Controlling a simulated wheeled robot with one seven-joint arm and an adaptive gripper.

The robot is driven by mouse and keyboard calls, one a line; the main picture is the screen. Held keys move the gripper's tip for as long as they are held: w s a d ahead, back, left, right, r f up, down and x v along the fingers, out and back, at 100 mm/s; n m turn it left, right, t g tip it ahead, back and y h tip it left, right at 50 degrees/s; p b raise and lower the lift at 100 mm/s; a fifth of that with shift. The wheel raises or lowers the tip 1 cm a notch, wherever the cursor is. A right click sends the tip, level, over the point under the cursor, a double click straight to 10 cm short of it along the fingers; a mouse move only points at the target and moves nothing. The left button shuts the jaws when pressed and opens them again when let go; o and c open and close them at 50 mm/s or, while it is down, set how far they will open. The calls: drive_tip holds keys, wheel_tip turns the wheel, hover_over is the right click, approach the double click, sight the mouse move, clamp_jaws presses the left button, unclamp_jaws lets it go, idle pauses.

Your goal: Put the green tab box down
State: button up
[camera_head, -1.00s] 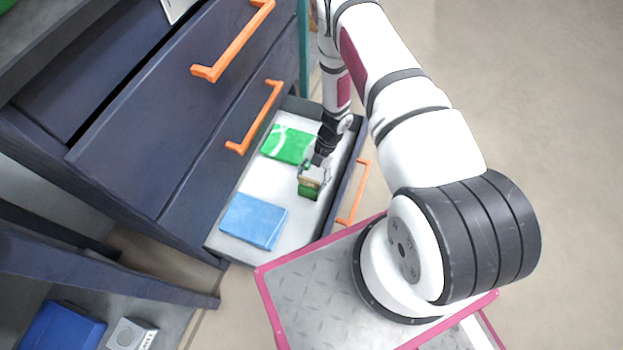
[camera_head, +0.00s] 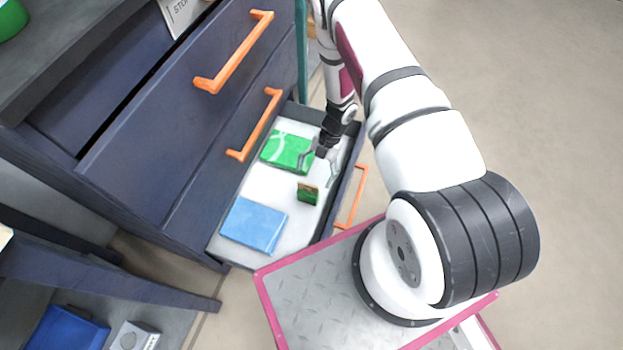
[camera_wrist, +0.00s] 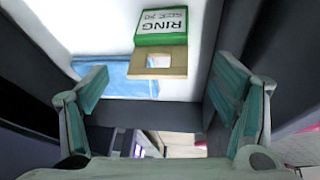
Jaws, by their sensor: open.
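The green tab box (camera_head: 308,194) is a small green box with a tan tab. It rests on the white floor of the open bottom drawer (camera_head: 270,186). In the wrist view the box (camera_wrist: 160,40) shows a white label reading "RING" and a tan tab with a square hole, beyond my fingertips. My gripper (camera_head: 319,168) is open and empty, above the drawer and apart from the box, toward the far side of it. In the wrist view its two teal-padded fingers (camera_wrist: 170,98) stand wide apart with nothing between them.
A green-and-white packet (camera_head: 287,151) lies at the drawer's far end and a blue packet (camera_head: 254,225) at its near end. The drawer's orange handle (camera_head: 357,196) is on the right.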

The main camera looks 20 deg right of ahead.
drive_tip(key=w+d+r+m+t+h+p, duration=0.1)
drive_tip(key=w+d+r+m+t+h, duration=0.2)
drive_tip(key=w+r, duration=0.7)
drive_tip(key=w+d+r+m+t+h+p, duration=0.15)
drive_tip(key=w+d+r+t, duration=0.35)
drive_tip(key=r, duration=0.8)
drive_tip(key=d+r+m+h, duration=0.2)
drive_tip(key=r+m, duration=0.2)
drive_tip(key=r, duration=0.6)
drive_tip(key=d+r+m+h, duration=0.2)
drive_tip(key=r+m, duration=0.2)
drive_tip(key=r, duration=0.7)
drive_tip(key=s+a+r+m+g+h, duration=0.1)
drive_tip(key=s+a+r+m+g, duration=0.1)
drive_tip(key=s+r+m, duration=0.95)
drive_tip(key=s+a+r+g+y, duration=0.1)
drive_tip(key=s+a, duration=0.3)
drive_tip(key=s, duration=0.6)
drive_tip(key=s+a+m+g+y, duration=0.1)
drive_tip(key=s+a, duration=0.4)
drive_tip(key=s, duration=0.6)
drive_tip(key=s+a+r+g+y, duration=0.1)
drive_tip(key=s+a+y, duration=0.2)
drive_tip(key=s, duration=0.7)
drive_tip(key=shift+s+a+r+m+b, duration=0.35)
drive_tip(key=shift+s+a+m, duration=0.05)
drive_tip(key=shift+a, duration=0.3)
drive_tip(key=shift+g, duration=0.3)
